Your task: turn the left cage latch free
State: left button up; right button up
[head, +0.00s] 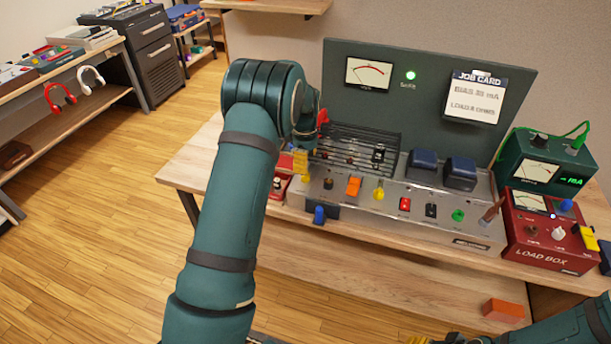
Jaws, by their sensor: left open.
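The black barred cage (362,138) stands on the rear left of the grey amplifier chassis (458,233). A small red piece (322,117) shows at the cage's back left corner, beside my arm; I cannot tell whether it is the left latch. My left arm reaches up and bends over at the cage's left end. My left gripper (301,162) is open, mostly hidden behind the arm, with a yellow part showing by the cage's left front corner. I cannot tell whether it touches anything. Only a bit of my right gripper (420,341) shows at the bottom edge.
The chassis front carries several coloured knobs and switches, with two dark blue transformers (459,173) to the cage's right. A green meter box (541,165) and red load box (548,240) stand at the bench's right. A dark meter panel (425,90) rises behind. An orange block (503,310) lies below.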

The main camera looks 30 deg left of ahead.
aim_at(305, 176)
pick_arm(q)
jog(key=shift+f+b, duration=0.35)
jog(key=shift+f, duration=2.4)
grip_shut()
